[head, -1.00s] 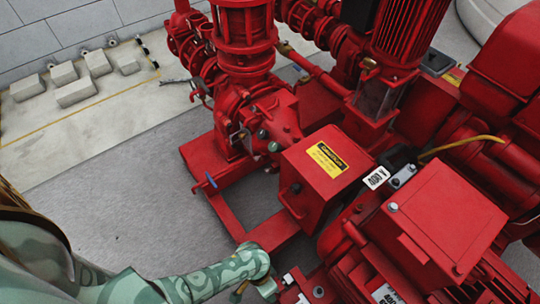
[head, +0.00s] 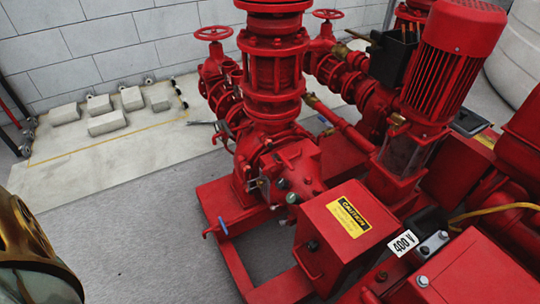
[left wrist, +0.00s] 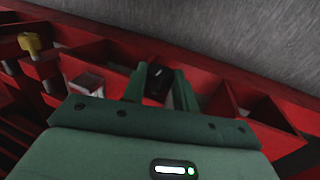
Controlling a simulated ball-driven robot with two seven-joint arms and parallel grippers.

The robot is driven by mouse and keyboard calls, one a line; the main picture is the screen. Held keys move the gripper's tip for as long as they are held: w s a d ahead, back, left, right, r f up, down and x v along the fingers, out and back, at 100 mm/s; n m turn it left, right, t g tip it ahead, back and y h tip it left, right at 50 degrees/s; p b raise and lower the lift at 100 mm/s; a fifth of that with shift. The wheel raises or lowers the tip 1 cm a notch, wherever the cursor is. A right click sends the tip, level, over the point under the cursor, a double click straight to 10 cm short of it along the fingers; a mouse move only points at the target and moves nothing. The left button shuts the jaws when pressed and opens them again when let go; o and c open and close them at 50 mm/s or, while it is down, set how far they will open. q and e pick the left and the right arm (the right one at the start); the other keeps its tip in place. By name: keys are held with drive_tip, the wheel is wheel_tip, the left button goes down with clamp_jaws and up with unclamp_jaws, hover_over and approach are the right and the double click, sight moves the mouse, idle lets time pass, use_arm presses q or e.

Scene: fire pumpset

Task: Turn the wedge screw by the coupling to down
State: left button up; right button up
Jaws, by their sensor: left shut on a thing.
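My left gripper (left wrist: 162,88) shows in the left wrist view, its green fingers on both sides of a black knob with a short white mark (left wrist: 158,82). It is shut on this knob, which looks like the wedge screw. The white mark is slightly tilted; which way counts as down cannot be told. The knob sits at the red base frame (left wrist: 230,78). In the head view neither gripper nor this knob shows. The coupling itself is not clearly visible; a red box with a yellow caution label (head: 320,262) stands near the motor.
A yellow fitting (left wrist: 32,44) and a pale metal block (left wrist: 86,82) sit on the frame left of my gripper. The red pump (head: 300,165) and upright motor (head: 440,75) fill the head view's middle and right. Grey floor (head: 130,210) is clear at left.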

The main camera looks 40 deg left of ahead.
use_arm(q)
drive_tip(key=shift+a+f+g+h, duration=0.15)
drive_tip(key=shift+g+h, duration=0.15)
drive_tip(key=shift+h, duration=0.4)
drive_tip(key=o, duration=1)
